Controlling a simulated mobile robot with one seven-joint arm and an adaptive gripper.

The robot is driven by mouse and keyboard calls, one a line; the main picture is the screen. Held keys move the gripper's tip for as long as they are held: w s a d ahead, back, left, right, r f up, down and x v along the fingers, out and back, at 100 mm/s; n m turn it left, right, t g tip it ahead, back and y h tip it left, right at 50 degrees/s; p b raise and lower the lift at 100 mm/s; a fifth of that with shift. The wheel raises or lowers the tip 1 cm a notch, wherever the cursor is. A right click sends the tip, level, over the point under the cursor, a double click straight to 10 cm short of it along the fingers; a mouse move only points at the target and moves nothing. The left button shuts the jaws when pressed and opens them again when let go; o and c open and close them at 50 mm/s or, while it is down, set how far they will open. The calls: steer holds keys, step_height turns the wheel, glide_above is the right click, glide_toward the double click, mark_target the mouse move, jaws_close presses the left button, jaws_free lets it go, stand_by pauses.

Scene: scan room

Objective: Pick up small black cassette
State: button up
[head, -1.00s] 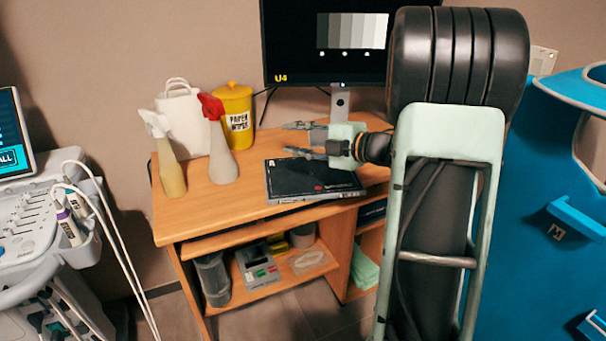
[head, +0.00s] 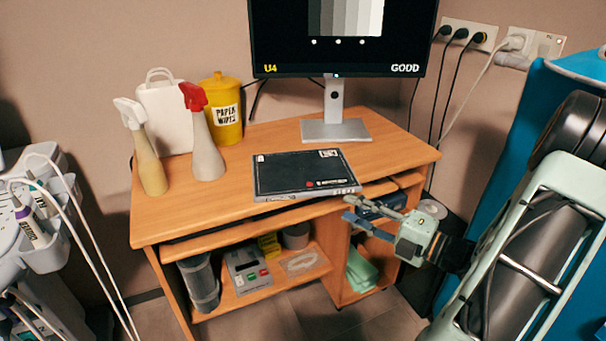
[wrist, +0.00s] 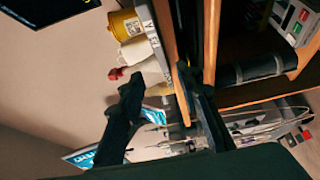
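The black cassette (head: 305,172) is a flat, dark rectangular slab with a light edge and small white labels. It lies flat on the wooden desk (head: 240,222), near its front edge. A grey lettered edge, probably the cassette's (wrist: 158,45), shows beyond the fingertips in the wrist view. My gripper (head: 350,209) is in front of the desk's right part, to the right of and lower in the picture than the cassette, fingers pointing left. Its fingers stand apart with nothing between them, as the wrist view (wrist: 160,80) also shows. It does not touch the cassette.
A monitor (head: 335,50) on a stand is behind the cassette. Two spray bottles (head: 207,140), a yellow wipes tub (head: 224,112) and a white bag (head: 168,112) stand at left. Shelves below hold a grey device (head: 247,272) and green cloth (head: 361,268). The right desktop is clear.

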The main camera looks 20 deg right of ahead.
mark_target(319, 194)
steer(key=b+x, duration=0.2)
steer(key=x, duration=0.7)
steer(key=shift+a+f, duration=0.15)
steer(key=shift+c, duration=0.4)
jaws_close()
